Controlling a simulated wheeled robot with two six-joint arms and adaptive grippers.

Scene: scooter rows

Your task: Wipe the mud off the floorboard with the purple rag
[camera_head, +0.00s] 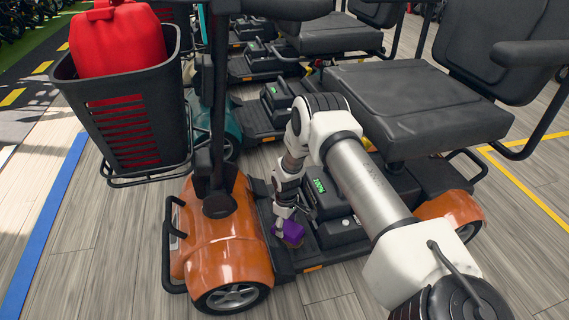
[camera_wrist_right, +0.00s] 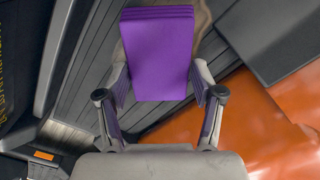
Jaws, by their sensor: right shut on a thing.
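The purple rag (camera_head: 293,232) is a folded, thick pad, held between the fingers of my right gripper (camera_head: 285,216). In the right wrist view the rag (camera_wrist_right: 158,55) sits squarely between both fingertips (camera_wrist_right: 160,84). It is low over the dark, ribbed floorboard (camera_wrist_right: 88,85) of the orange scooter (camera_head: 222,248); whether it presses on the board I cannot tell. A dull brown patch, looking like mud (camera_wrist_right: 203,20), shows on the board beside and behind the rag, which hides part of it. My left gripper is not in view.
The orange front cover and steering column (camera_head: 218,110) stand left of the gripper. A battery box with a green display (camera_head: 319,185) and the black seat (camera_head: 410,100) are to the right. A basket (camera_head: 125,135) holds a red canister (camera_head: 115,38). More scooters stand behind.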

